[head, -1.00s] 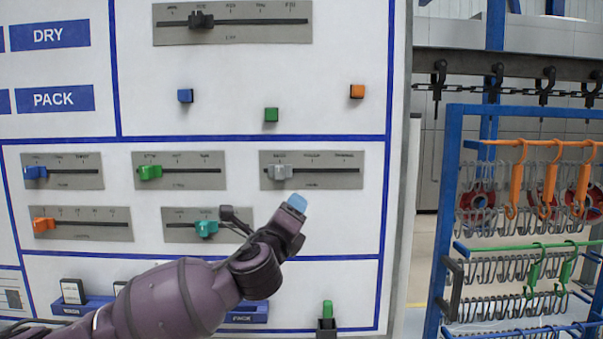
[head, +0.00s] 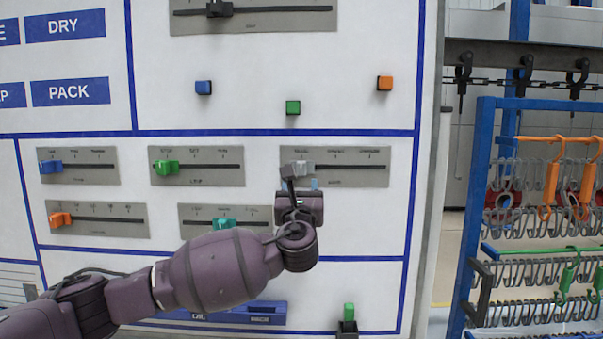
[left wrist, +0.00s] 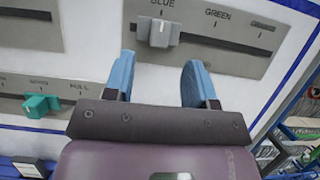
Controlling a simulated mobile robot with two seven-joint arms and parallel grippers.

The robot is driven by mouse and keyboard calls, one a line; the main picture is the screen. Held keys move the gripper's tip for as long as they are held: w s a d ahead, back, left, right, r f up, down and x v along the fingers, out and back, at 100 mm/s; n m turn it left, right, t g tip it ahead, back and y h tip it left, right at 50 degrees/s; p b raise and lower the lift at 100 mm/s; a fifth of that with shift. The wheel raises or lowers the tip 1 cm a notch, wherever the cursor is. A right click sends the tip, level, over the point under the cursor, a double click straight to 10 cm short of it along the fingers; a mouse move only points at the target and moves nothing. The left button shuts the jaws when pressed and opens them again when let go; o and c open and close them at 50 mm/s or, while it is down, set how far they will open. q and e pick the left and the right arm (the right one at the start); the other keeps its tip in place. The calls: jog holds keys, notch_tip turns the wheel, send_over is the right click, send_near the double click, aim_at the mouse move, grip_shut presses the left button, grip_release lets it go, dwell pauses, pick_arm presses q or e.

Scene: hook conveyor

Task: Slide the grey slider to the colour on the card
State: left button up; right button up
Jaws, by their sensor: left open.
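The grey slider (head: 301,167) sits at the left end of its slot in a grey plate (head: 365,180) on the wall panel. My left gripper (head: 301,184) is just below the slider. In the left wrist view its two blue fingers (left wrist: 157,78) are apart and empty, with the slider just beyond and between their tips. I cannot make out a colour card. My right gripper is not in view.
A teal slider (head: 224,224) is low and left of the gripper. Green (head: 167,167), blue (head: 50,167) and orange (head: 61,219) sliders are further left. Blue, green and orange knobs stick out above. A hook rack (head: 480,180) stands right of the panel.

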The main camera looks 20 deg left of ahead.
aim_at(302, 171)
pick_arm(q)
jog(key=shift+x, duration=3.45)
jog(key=shift+w, duration=0.1)
grip_shut()
